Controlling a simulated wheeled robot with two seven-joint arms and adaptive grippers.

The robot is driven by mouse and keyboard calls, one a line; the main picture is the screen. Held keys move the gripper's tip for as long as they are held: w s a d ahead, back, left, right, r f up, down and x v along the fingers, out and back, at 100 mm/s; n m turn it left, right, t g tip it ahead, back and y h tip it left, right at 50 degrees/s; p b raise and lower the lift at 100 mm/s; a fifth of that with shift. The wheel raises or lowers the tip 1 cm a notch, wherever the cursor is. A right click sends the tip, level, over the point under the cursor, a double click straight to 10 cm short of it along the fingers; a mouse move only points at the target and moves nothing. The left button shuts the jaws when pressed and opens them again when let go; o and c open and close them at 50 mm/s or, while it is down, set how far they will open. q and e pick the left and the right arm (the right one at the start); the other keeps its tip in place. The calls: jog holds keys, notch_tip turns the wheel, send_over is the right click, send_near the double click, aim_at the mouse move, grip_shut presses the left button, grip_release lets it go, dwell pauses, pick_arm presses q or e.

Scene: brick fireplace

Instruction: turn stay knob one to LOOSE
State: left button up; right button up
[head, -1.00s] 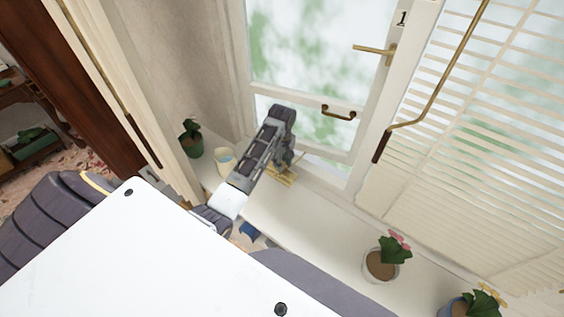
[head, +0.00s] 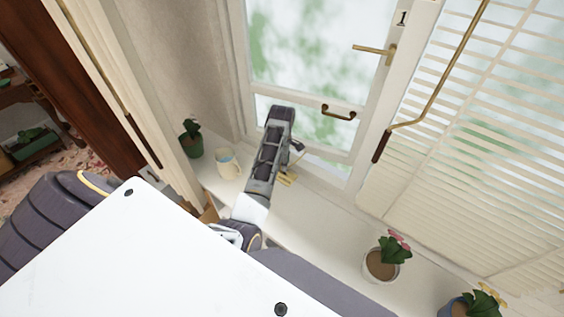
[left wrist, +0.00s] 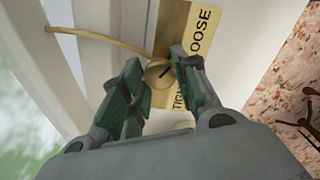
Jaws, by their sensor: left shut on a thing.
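The stay knob (left wrist: 157,76) is a small round brass knob with a dark line on its top, in the left wrist view. It sits beside a brass plate (left wrist: 200,30) marked LOOSE at one end and TIGHT at the other. My left gripper (left wrist: 158,64) is shut on the knob, one green-padded finger on each side. In the head view the brass plate (head: 289,179) shows partly below my left gripper (head: 294,150), and my arm hides the knob. The dark line's exact setting is hard to read. My right gripper is not in view.
A cream mug (head: 227,164) and a dark green plant pot (head: 191,145) stand left of my arm on the white sill (head: 310,223). A pink-flowered pot (head: 381,264) stands to the right.

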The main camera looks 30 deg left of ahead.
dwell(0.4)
pick_arm(q)
jog(key=o, duration=1)
jog(key=shift+o, duration=0.2)
jog(key=shift+r, duration=0.1)
jog(key=shift+r, duration=3.7)
jog(key=shift+s+f, duration=0.1)
